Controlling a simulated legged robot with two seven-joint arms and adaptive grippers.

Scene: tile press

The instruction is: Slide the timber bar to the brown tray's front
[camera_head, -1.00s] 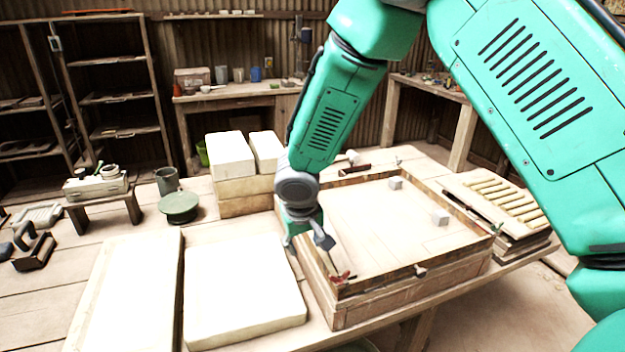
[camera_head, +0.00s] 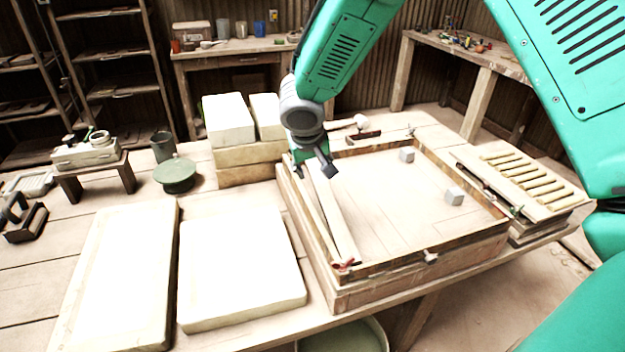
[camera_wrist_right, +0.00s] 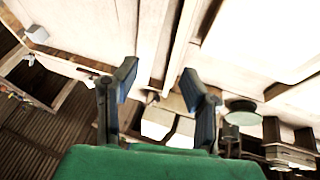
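The brown tray (camera_head: 395,276) is a shallow wooden frame with a pale, flat inside, standing at the table's front edge. A long pale timber bar (camera_head: 338,225) lies along its left side, running front to back. My right gripper (camera_head: 318,170) is over the bar's far end at the tray's back left, partly hiding that end. In the right wrist view, its two dark fingers (camera_wrist_right: 160,85) are wide apart, with the bar (camera_wrist_right: 182,45) showing between them. I cannot tell whether either finger touches it. My left gripper is not in view.
Two grey blocks (camera_head: 407,155) sit inside the tray. Pale slabs (camera_head: 245,270) lie left of it, and stacked blocks (camera_head: 250,165) stand behind left. A slatted rack (camera_head: 515,185) is at the right. Small clamps (camera_head: 430,257) are on the tray's rim.

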